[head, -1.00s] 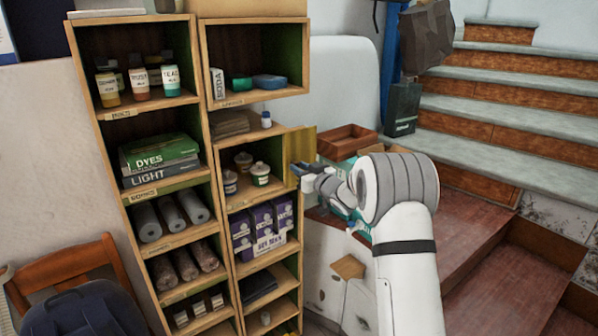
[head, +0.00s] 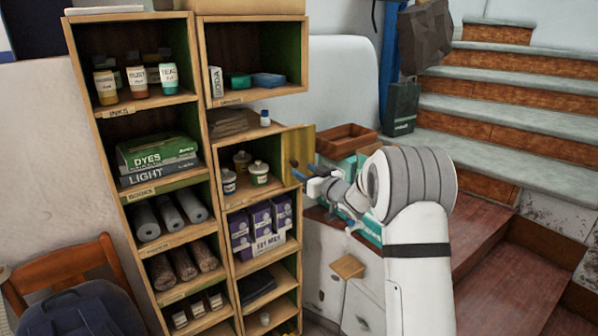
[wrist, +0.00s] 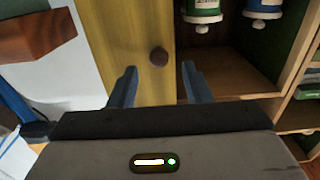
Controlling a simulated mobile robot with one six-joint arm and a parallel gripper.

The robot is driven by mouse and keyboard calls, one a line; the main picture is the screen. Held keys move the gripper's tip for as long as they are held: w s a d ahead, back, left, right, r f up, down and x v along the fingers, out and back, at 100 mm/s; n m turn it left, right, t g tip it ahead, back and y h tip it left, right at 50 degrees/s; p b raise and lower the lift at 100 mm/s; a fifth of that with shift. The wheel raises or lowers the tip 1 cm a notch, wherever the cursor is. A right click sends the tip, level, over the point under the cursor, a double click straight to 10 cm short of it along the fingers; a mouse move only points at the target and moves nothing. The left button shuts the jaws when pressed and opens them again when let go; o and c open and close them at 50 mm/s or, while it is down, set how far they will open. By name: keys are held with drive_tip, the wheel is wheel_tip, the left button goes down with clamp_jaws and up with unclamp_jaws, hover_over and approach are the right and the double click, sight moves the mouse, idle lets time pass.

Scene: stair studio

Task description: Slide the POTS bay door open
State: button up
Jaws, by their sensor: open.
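The POTS bay door is a yellow panel (head: 300,150) that sticks out past the right edge of the bay. The bay stands open, with several white pots (head: 259,172) visible inside. In the wrist view the yellow door (wrist: 120,30) carries a dark round knob (wrist: 159,56). My gripper (head: 300,170) is in front of the door at its lower part. Its blue fingers (wrist: 160,84) are open, one on each side below the knob in the picture. The knob looks clear of both fingers; the exact gap in depth cannot be told.
The shelf unit (head: 205,125) holds dye boxes, ink bottles, rolls and purple cartons (head: 262,222). A brown wooden tray (head: 346,138) sits just right of the door, on a cabinet beside my arm. Stairs (head: 520,100) rise at the right.

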drive_tip(key=v, duration=0.4)
drive_tip(key=shift+s+b, duration=0.2)
drive_tip(key=shift+b, duration=0.1)
drive_tip(key=s+d+r+m+g+h, duration=0.1)
drive_tip(key=s+d+m+h, duration=0.15)
drive_tip(key=s, duration=0.25)
drive_tip(key=s+d+r+m+g+h, duration=0.1)
drive_tip(key=s+d+g+h, duration=0.1)
drive_tip(key=s+h, duration=0.3)
drive_tip(key=s+d+m+g+h, duration=0.1)
drive_tip(key=s+d+m+h, duration=0.15)
drive_tip(key=s, duration=0.35)
drive_tip(key=s+a+f+g, duration=0.1)
drive_tip(key=s+f+g, duration=0.1)
drive_tip(key=s, duration=0.7)
drive_tip(key=s+f+g, duration=0.2)
drive_tip(key=s+g, duration=0.1)
drive_tip(key=s, duration=0.7)
drive_tip(key=s+a+f+g, duration=0.1)
drive_tip(key=s+g, duration=0.2)
drive_tip(key=s, duration=0.7)
drive_tip(key=shift+s+a+f+g+y, duration=0.2)
drive_tip(key=shift+a+f+g+y, duration=0.1)
drive_tip(key=shift+a+f+y, duration=0.1)
